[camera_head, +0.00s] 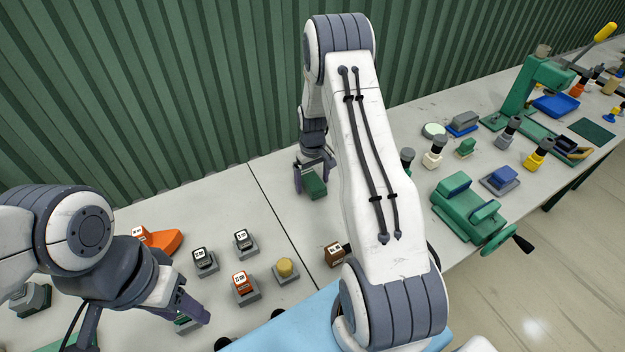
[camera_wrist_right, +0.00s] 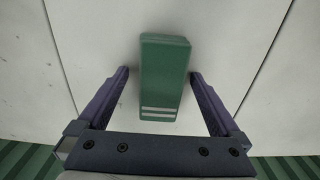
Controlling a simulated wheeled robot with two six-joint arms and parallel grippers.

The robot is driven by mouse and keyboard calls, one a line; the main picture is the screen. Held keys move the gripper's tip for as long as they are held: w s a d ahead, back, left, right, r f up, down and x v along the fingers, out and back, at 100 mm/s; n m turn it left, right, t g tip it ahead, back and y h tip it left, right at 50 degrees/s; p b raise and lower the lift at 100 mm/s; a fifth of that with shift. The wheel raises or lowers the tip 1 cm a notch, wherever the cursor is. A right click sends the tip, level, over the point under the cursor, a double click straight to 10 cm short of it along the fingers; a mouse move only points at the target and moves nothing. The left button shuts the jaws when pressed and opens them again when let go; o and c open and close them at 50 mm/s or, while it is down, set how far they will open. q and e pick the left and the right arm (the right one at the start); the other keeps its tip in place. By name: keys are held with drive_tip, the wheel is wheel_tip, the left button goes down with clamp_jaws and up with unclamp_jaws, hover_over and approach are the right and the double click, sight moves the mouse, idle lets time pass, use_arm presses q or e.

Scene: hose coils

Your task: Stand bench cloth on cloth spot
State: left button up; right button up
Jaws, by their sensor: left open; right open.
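A dark green upright-looking block with two white stripes (camera_wrist_right: 165,85) lies between the spread fingers of my right gripper (camera_wrist_right: 159,76), with a gap on each side. It also shows in the head view (camera_head: 315,187), below my right gripper (camera_head: 313,174), on the pale bench near the back wall. It may be the bench cloth; I cannot tell for sure. My left gripper (camera_head: 188,304) is open at the lower left, above a small green item on a grey base (camera_head: 186,324). I cannot make out which place is the cloth spot; a flat dark green mat (camera_head: 592,131) lies far right.
Labelled blocks on grey stands, including an orange one (camera_head: 241,282) and a black one (camera_head: 203,257), stand between my grippers. A green vise (camera_head: 468,208) and a green press (camera_head: 530,95) stand to the right. A corrugated green wall (camera_head: 200,90) bounds the back.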

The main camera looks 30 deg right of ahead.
drive_tip(key=shift+r, duration=0.15)
drive_tip(key=shift+r+p, duration=2.85)
drive_tip(key=shift+r, duration=1.05)
drive_tip(key=shift+r, duration=0.2)
wheel_tip(320, 180, up, 10)
drive_tip(key=b, duration=0.3)
